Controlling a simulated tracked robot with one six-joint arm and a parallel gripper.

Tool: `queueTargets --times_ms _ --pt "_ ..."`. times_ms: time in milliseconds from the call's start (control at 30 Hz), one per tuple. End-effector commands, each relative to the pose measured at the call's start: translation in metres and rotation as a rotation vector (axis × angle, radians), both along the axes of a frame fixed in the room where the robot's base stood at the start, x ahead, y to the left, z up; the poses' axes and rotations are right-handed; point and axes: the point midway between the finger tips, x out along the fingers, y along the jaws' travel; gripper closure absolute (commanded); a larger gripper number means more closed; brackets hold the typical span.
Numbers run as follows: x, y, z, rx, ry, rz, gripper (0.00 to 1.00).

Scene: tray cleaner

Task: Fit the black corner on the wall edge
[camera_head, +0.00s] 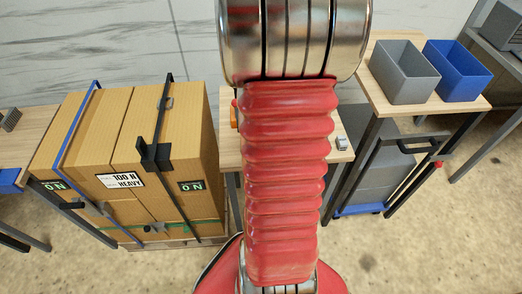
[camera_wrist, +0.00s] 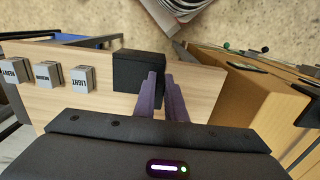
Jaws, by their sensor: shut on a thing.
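In the wrist view my gripper (camera_wrist: 164,76) has its two purple fingers close together. It is shut on a black piece (camera_wrist: 138,72), apparently the black corner, over a light wooden table (camera_wrist: 210,62). The piece looks blocky and dark; its exact shape and any gap to the table are hard to tell. In the head view my red arm hides the gripper and the piece. A large tan carton (camera_head: 120,130) stands to the left, with a black strap over it and a black angled fitting (camera_head: 153,155) at its top front edge. The carton also shows in the wrist view (camera_wrist: 236,88).
Small grey blocks (camera_wrist: 46,74) with labels sit on the table. A grey bin (camera_head: 403,73) and a blue bin (camera_head: 458,70) stand on the right table.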

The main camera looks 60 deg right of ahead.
Motion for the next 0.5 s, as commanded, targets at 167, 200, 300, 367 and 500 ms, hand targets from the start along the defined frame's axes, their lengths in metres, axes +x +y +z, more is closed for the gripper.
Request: queueTargets --times_ms 167,200,300,367,500 --pt "0.001 -0.001 0.031 -0.005 -0.004 0.000 1.00" --pt "0.001 -0.001 0.039 -0.004 -0.003 0.000 1.00" --pt "0.001 -0.001 0.056 -0.005 -0.004 0.000 1.00" --pt "0.001 -0.001 0.064 -0.004 -0.003 0.000 1.00" --pt "0.001 -0.001 0.075 -0.002 -0.002 0.000 1.00"
